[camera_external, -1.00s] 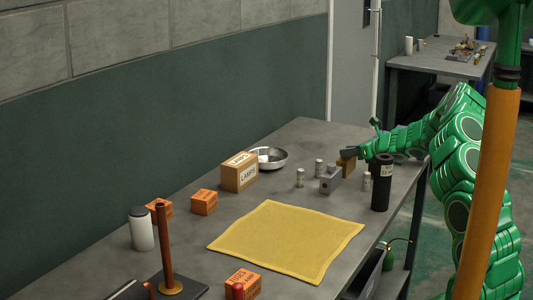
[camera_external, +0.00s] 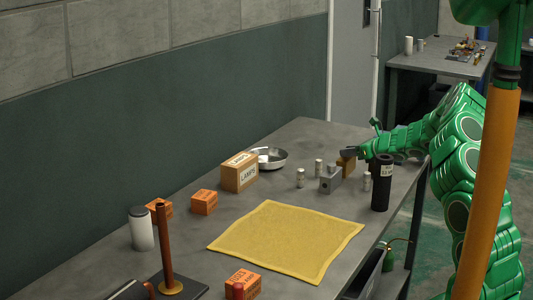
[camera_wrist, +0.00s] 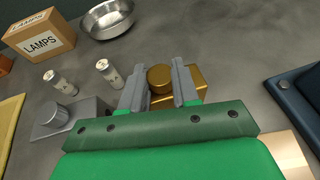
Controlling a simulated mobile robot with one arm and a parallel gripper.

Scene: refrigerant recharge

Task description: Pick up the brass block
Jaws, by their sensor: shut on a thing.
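The brass block (camera_wrist: 207,78) has a round knob on top and shows in the wrist view just beyond my wrist. My gripper (camera_wrist: 158,80) has one finger on each side of the knob and is shut on it. In the external view the brass block (camera_external: 347,166) is a small brown shape under my gripper (camera_external: 351,153), at the far right part of the table. The arm hides part of it, and I cannot tell whether it is clear of the table top.
A grey block with a knob (camera_external: 331,183) stands close by, with several small canisters around it. A black cylinder (camera_external: 381,183) stands near the right edge. A metal bowl (camera_external: 270,159) and LAMPS box (camera_external: 239,175) are left. A yellow cloth (camera_external: 287,240) lies in front.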

